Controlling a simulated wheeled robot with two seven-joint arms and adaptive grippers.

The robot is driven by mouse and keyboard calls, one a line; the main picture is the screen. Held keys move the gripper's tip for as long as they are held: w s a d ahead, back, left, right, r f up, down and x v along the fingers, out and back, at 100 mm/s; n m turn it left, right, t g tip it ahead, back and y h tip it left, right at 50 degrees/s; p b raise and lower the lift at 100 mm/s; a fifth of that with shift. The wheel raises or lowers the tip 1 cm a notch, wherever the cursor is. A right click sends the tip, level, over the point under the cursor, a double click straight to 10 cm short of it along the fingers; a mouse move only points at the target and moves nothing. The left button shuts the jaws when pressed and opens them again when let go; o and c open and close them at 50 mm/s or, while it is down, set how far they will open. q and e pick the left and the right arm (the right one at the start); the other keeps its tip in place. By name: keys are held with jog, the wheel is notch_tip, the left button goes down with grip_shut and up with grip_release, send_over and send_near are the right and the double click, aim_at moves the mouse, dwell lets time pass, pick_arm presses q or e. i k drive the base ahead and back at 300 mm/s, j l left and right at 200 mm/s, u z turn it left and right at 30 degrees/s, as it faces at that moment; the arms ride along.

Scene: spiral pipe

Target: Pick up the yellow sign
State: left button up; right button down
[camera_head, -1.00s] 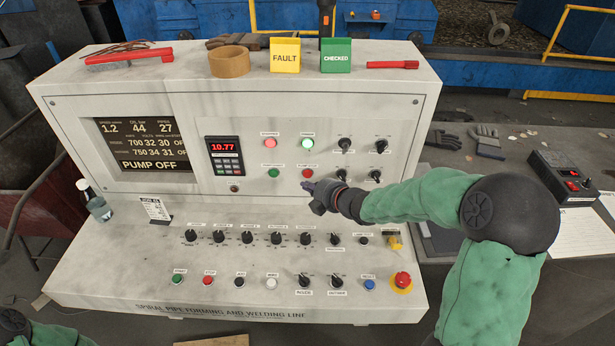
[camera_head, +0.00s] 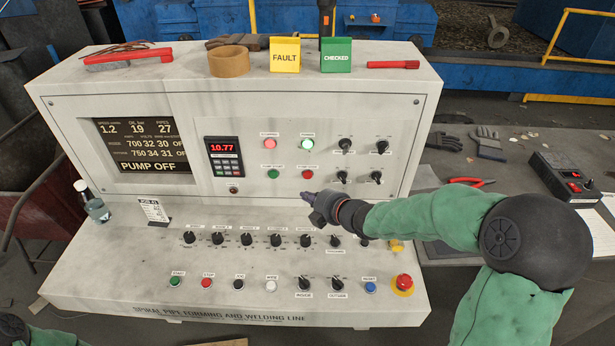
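The yellow sign (camera_head: 285,56) reads FAULT and stands on top of the control console, left of the green CHECKED sign (camera_head: 336,56). My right gripper (camera_head: 306,196) is in front of the console's upright panel, below the red pump button and well below the yellow sign. It points left and touches no sign. Its fingers look close together, but they are small and I cannot tell whether they are shut. My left gripper is out of view; only a part of my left arm shows at the lower left corner.
The console (camera_head: 90,262) carries several knobs and buttons, with a red emergency stop (camera_head: 403,281) at right. A tape roll (camera_head: 229,62), a red-handled brush (camera_head: 128,56) and a red tool (camera_head: 393,65) lie on top. A bottle (camera_head: 93,203) stands at left. Gloves (camera_head: 443,141) and pliers (camera_head: 471,181) lie right.

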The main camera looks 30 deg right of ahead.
aim_at(286, 53)
jog(key=k, duration=1)
